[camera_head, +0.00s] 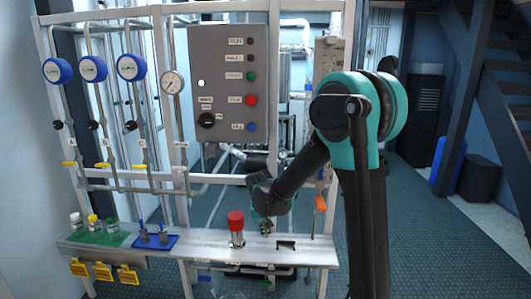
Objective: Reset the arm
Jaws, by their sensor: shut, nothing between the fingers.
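My arm (355,130) rises at the right of the head view, teal and black, and bends down to the left. My gripper (265,228) hangs over the bench shelf (210,250), just right of a red-capped metal cylinder (236,230). It appears apart from the cylinder. The fingers are small and dark in this view, close together with nothing seen between them. Part of the shelf behind the gripper is hidden.
A grey control box (228,82) with coloured buttons is mounted on the rack. A round gauge (172,82) and blue dials (93,69) are left. Small bottles (94,224) stand on a green mat; a blue tray (155,242) sits beside them.

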